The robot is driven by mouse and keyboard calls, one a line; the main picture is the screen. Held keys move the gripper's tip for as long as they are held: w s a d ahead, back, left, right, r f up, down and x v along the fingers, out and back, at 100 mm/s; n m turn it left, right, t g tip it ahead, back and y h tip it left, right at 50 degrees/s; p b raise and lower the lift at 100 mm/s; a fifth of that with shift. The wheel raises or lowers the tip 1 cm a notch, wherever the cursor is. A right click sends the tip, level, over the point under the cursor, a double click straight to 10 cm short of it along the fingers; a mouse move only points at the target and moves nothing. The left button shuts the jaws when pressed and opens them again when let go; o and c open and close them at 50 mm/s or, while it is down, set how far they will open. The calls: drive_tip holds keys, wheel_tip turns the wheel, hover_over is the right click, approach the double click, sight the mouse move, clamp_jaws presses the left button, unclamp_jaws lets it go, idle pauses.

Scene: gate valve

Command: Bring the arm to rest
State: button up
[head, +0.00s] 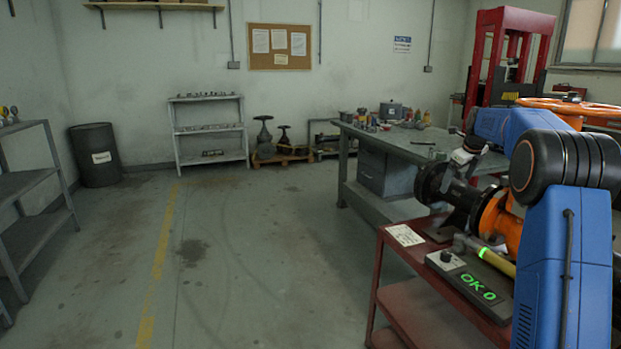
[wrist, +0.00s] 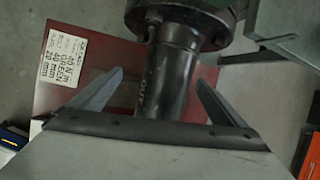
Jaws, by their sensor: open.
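My blue arm (head: 567,240) with its black joint stands at the right of the head view and reaches over the red cart. My gripper (wrist: 159,77) is open, its two grey fingers spread to either side of a dark pipe end marked OUT (wrist: 168,85). Nothing shows gripped; whether the fingers touch the pipe I cannot tell. The orange valve body (head: 492,215) with a black flange (head: 432,183) is on the cart, partly hidden by my arm. An orange handwheel (head: 570,104) shows behind the arm.
The red cart (head: 425,305) carries a box with a green "OK 0" display (head: 478,284), a yellow-handled tool (head: 497,262) and a printed card (head: 405,235). A grey workbench (head: 385,145) stands behind. Floor at the left and middle is open.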

drive_tip(key=s+a+r+n, duration=0.2)
drive_tip(key=s+a+n, duration=0.35)
drive_tip(key=s, duration=0.55)
drive_tip(key=s+a+r+n, duration=0.2)
drive_tip(key=s+a+n, duration=0.4)
drive_tip(key=s, duration=0.5)
drive_tip(key=s+a+r+n, duration=0.2)
drive_tip(key=s+a+n, duration=0.4)
drive_tip(key=s, duration=0.5)
drive_tip(key=s+a+f+n, duration=0.2)
drive_tip(key=s+f+n, duration=0.2)
drive_tip(key=s, duration=0.6)
drive_tip(key=s+a+f+n, duration=0.3)
drive_tip(key=s+f, duration=0.3)
drive_tip(key=s, duration=0.4)
drive_tip(key=s+a+f+n, duration=0.2)
drive_tip(key=s+f+n, duration=0.3)
drive_tip(key=s, duration=0.5)
drive_tip(key=shift+s+a+f+n, duration=0.15)
drive_tip(key=shift+a+f+n, duration=0.25)
drive_tip(key=shift+n, duration=0.15)
drive_tip(key=shift+d, duration=0.1)
